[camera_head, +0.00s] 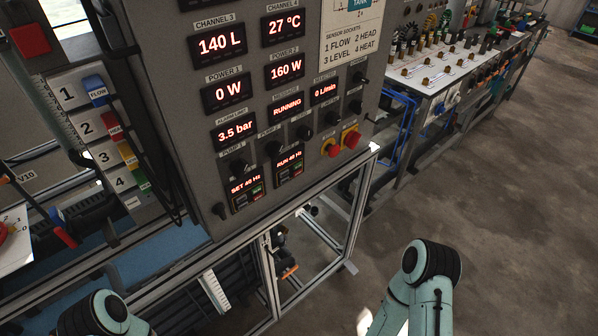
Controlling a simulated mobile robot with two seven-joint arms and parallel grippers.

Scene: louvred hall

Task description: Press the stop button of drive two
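Two small drive panels sit side by side at the bottom of the grey control cabinet (205,190). The left drive panel (245,190) reads SET 40 Hz. The right drive panel (289,165) reads RUN 40 Hz; small coloured keys show under its display, too small to read. Neither panel shows a readable drive number. Both of my grippers are out of view; only links of my two arms show at the bottom edge, below and apart from the cabinet.
Numbered sockets with coloured plugs (97,90) hang at left. A workbench (450,70) stands behind; floor at right is clear.

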